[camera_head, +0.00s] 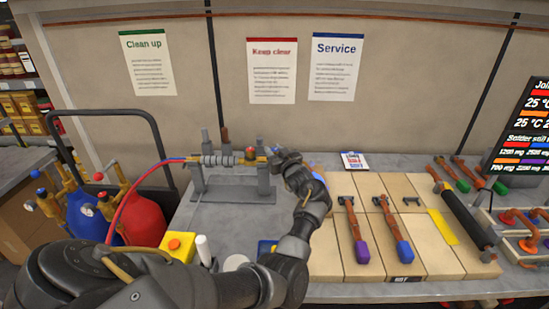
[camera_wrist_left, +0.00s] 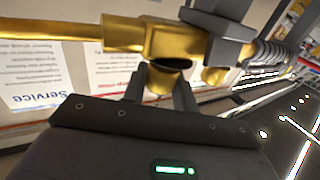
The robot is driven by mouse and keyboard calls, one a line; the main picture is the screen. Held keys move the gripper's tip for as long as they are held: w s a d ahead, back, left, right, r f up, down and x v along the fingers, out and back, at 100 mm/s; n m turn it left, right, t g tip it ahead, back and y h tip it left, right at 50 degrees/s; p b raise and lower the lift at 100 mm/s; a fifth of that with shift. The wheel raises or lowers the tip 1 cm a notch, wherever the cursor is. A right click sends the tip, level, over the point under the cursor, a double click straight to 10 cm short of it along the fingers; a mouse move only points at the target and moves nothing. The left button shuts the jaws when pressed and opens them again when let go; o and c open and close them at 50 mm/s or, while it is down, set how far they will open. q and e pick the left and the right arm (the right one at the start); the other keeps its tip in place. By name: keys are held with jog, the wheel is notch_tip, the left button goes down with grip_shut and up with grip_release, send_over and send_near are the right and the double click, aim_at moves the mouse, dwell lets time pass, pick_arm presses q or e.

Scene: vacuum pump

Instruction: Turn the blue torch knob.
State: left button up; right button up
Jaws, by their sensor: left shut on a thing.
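The brass torch (camera_head: 262,153) lies along the top of a grey stand (camera_head: 232,195) on the bench. A small red knob (camera_head: 249,151) shows on it in the head view. My left gripper (camera_head: 277,157) is at the torch's right part. In the left wrist view, the brass torch body (camera_wrist_left: 165,40) crosses the top, and my left fingers (camera_wrist_left: 160,88) reach up to its underside, shut on a part there. I take this part for the torch knob; it is mostly hidden, and no blue shows on it. My right gripper is not in view.
Red and blue hoses (camera_head: 130,192) run from the stand's left end to the gas cylinders (camera_head: 143,220). A yellow box with an orange button (camera_head: 177,246) stands in front. Wooden panels (camera_head: 325,250) with tools lie right of my left arm.

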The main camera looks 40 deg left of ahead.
pick_arm(q)
jog(key=shift+n+g+b, duration=0.3)
jog(key=shift+g+b, duration=0.05)
jog(key=shift+g, duration=0.05)
jog(key=o, duration=0.9)
jog(key=shift+o, duration=0.2)
jog(key=b+v, duration=0.2)
jog(key=v, duration=0.5)
jog(key=shift+d+b, duration=0.3)
